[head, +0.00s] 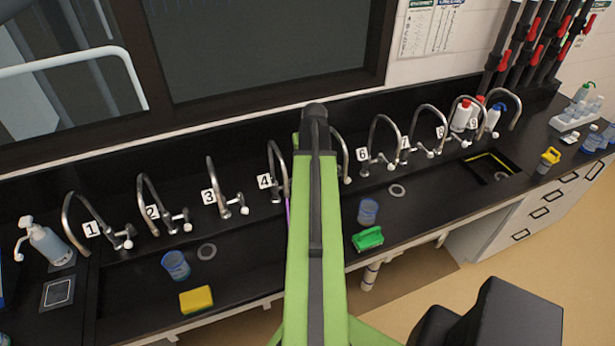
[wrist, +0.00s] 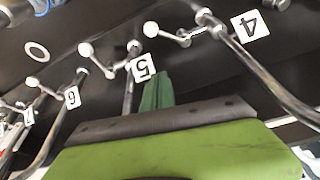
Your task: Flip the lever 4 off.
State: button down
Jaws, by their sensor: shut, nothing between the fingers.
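Tap 4 (head: 276,165), a curved metal spout with a number 4 tag (head: 265,181), stands left of my arm in the head view. Its lever is hidden behind my arm there. In the wrist view, which is turned over, the 4 tag (wrist: 251,25) is at upper right. Lever 4 (wrist: 168,34) is a thin metal rod ending in a white ball, pointing left from the tap's base. My gripper (wrist: 158,88) is shut and empty, its green fingers beside the 5 tag (wrist: 141,69), below and apart from lever 4's ball in the picture. The head view hides my fingertips.
Neighbouring tap 5's lever (wrist: 108,58) lies close left of my fingers. Tap 3 (head: 213,180) is left of tap 4. Several more taps line the right.

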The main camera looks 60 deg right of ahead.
notch_tip(320, 180, down, 10)
jog(key=b, duration=1)
jog(key=shift+s, duration=0.3)
jog(key=shift+s+f, duration=0.1)
